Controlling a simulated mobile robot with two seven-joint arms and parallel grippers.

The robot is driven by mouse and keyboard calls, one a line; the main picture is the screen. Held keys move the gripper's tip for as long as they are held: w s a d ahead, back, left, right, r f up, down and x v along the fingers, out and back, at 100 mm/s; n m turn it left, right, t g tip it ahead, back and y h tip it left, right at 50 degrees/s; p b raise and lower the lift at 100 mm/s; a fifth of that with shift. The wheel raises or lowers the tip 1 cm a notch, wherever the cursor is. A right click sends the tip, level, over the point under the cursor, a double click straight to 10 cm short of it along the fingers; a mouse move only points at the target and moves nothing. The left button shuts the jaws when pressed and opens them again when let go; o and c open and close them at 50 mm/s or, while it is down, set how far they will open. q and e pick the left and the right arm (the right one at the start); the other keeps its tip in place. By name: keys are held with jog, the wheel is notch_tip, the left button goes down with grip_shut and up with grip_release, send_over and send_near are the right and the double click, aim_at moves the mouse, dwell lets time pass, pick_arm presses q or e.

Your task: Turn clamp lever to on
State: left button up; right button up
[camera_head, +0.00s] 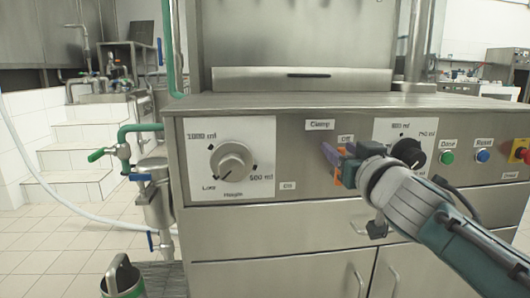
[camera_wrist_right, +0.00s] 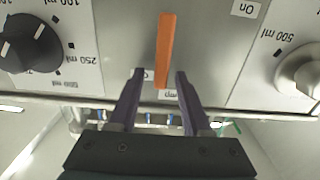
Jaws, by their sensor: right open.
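The clamp lever is an orange bar (camera_wrist_right: 165,45) on the steel front panel (camera_head: 300,200). In the head view only part of the orange lever (camera_head: 338,178) shows beside my gripper. The panel has a "Clamp" label (camera_head: 320,125), an "Off" label (camera_head: 345,139) and, lower left, an "On" label (camera_head: 288,186). My right gripper (camera_head: 333,158) is at the panel, close to the lever. In the right wrist view its purple fingers (camera_wrist_right: 159,76) are apart, with one end of the lever between them and a gap on each side. My left gripper is out of view.
A grey dial (camera_head: 231,161) is left of the lever. A black dial (camera_head: 409,151) sits behind my right wrist. Green (camera_head: 447,158), blue (camera_head: 483,156) and red (camera_head: 521,152) controls are further right. Pipes and a green valve handle (camera_head: 97,155) are at left.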

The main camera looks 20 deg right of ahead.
jog(key=shift+w, duration=0.1)
grip_shut()
dwell(0.4)
